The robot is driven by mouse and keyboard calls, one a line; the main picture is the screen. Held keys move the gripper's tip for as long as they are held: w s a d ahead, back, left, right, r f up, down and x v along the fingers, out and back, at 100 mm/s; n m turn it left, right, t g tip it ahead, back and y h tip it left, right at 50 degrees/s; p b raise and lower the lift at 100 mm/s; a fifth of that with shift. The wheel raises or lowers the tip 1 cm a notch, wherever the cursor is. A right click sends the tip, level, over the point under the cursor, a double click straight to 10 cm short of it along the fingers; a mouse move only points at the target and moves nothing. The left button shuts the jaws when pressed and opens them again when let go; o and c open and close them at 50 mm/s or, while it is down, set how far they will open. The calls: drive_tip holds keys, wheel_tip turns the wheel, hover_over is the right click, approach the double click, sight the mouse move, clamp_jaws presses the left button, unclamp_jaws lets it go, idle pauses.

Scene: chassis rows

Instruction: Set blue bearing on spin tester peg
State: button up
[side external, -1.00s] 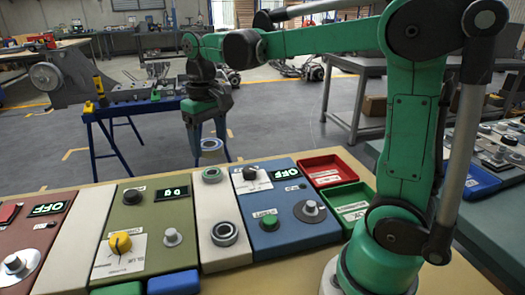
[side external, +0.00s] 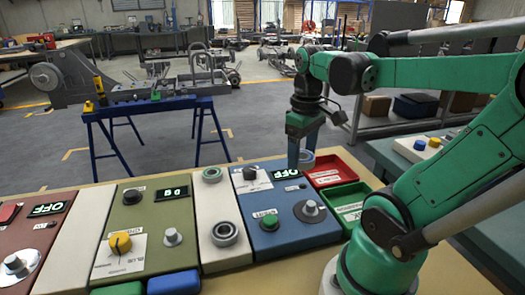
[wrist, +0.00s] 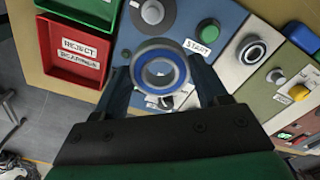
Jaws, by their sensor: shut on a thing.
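My gripper (side external: 303,160) is shut on the blue bearing (wrist: 160,72), a grey ring with a blue inner band. In the wrist view the bearing sits between the two dark fingers, with its open hole facing the camera. In the side view the bearing (side external: 307,157) hangs above the far right part of the blue panel, near the red tray. A silver peg (side external: 311,208) on a round dark base stands on the blue panel, nearer the camera than my gripper. This peg (wrist: 152,12) also shows at the top of the wrist view, apart from the bearing.
The blue panel (side external: 285,232) also has a knob (side external: 250,174), an OFF display (side external: 286,174) and a green START button (side external: 269,221). Red (side external: 324,169) and green (side external: 347,198) trays stand to its right.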

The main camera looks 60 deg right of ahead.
sight(311, 203)
drive_tip(key=s+f, duration=0.2)
drive_tip(key=s, duration=0.1)
drive_tip(key=shift+f, duration=4.2)
drive_tip(key=o, duration=1.4)
drive_tip(key=shift+r, duration=2.8)
drive_tip(key=shift+r, duration=0.15)
